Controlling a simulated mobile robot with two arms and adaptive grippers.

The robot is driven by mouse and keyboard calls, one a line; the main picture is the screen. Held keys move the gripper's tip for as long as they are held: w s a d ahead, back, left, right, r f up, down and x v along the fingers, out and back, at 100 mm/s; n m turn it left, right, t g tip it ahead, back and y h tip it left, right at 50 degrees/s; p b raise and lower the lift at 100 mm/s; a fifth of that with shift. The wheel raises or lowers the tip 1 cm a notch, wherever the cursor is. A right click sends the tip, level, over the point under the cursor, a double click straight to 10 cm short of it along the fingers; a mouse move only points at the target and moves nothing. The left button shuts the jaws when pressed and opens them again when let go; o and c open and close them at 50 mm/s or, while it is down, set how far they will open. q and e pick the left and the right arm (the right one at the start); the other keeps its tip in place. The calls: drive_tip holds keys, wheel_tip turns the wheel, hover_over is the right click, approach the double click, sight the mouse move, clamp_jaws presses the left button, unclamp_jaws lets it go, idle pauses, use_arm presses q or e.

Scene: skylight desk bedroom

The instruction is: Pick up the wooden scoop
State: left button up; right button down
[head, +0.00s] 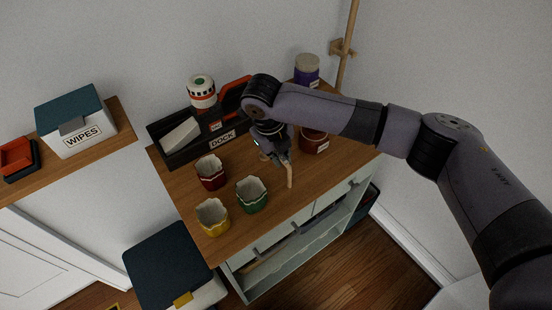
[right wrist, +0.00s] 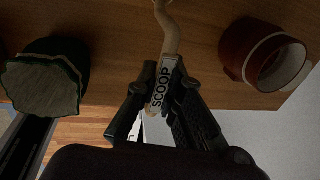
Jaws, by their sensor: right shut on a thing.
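The wooden scoop (right wrist: 168,36) is a pale, curved piece of wood with a white label reading SCOOP, seen in the right wrist view. Its labelled handle lies between the fingers of my right gripper (right wrist: 158,92), which is shut on it. In the head view the right gripper (head: 279,158) is over the right part of the wooden desk top (head: 232,213), and a pale end of the scoop (head: 290,178) sticks out below it. I cannot tell whether the scoop touches the desk. The rest of it is hidden by the gripper. My left gripper is not in view.
Red (head: 211,173), green (head: 252,195) and yellow (head: 213,217) cups stand left of the gripper. A dark DOCK tray (head: 182,157) is behind them. A brown labelled jar (head: 314,141) stands close on the right, a purple one (head: 307,71) behind. The desk's front right is clear.

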drive_tip(key=shift+r, duration=0.1)
wheel_tip(320, 180, up, 20)
drive_tip(key=b, duration=0.2)
drive_tip(key=shift+b, duration=0.35)
idle(0.5)
